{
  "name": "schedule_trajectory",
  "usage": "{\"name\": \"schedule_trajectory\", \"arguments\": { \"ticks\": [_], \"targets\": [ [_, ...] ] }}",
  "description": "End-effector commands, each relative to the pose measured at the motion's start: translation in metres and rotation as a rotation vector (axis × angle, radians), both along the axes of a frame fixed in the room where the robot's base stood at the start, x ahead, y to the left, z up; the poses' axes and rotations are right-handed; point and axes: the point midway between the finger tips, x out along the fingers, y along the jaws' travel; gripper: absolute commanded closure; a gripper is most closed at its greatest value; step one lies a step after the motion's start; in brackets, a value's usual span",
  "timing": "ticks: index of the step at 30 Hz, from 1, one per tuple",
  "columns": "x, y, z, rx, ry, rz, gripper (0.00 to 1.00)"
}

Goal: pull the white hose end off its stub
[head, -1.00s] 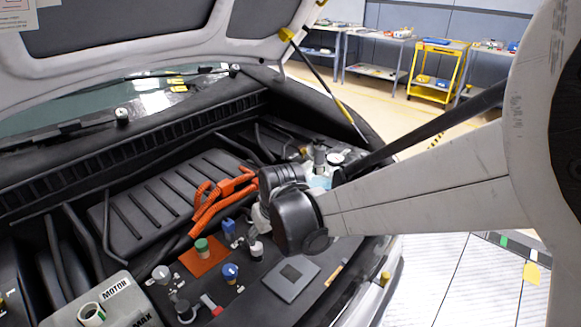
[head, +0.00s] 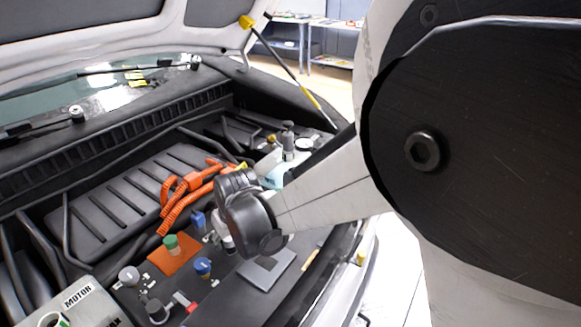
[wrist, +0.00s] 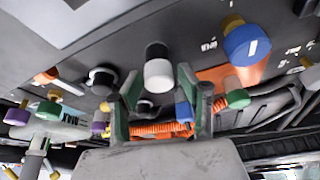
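In the wrist view a white hose end (wrist: 159,74) with a black part behind it sits on the dark panel. It lies ahead of and between the fingertips of my gripper (wrist: 158,86), which stand apart on either side. No finger clearly touches it. In the head view the white piece (head: 228,242) shows only in part beside my wrist. My gripper's fingers are hidden there by my own arm.
A blue cap (wrist: 246,44) and a green cap (wrist: 237,98) are to the right in the wrist view. Orange hoses (head: 183,204), an orange plate (head: 172,258) and a grey plate (head: 266,268) surround the spot. The raised hood's prop rod (head: 290,72) stands behind.

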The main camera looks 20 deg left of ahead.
Motion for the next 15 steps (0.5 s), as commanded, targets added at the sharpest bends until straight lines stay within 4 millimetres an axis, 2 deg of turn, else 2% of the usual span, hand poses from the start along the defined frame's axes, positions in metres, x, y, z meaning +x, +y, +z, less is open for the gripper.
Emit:
{"name": "schedule_trajectory", "arguments": {
  "ticks": [1, 7, 8, 11, 15],
  "targets": [
    [0.0002, -0.0001, -0.0001, 0.0, 0.0, 0.0, 0.72],
    [0.0004, -0.0001, -0.0001, 0.0, 0.0, 0.0, 0.98],
    [0.0004, -0.0001, -0.0001, 0.0, 0.0, 0.0, 0.75],
    [0.0004, -0.0001, -0.0001, 0.0, 0.0, -0.001, 0.89],
    [0.0004, -0.0001, 0.0, 0.0, 0.0, -0.001, 0.91]
  ]
}}
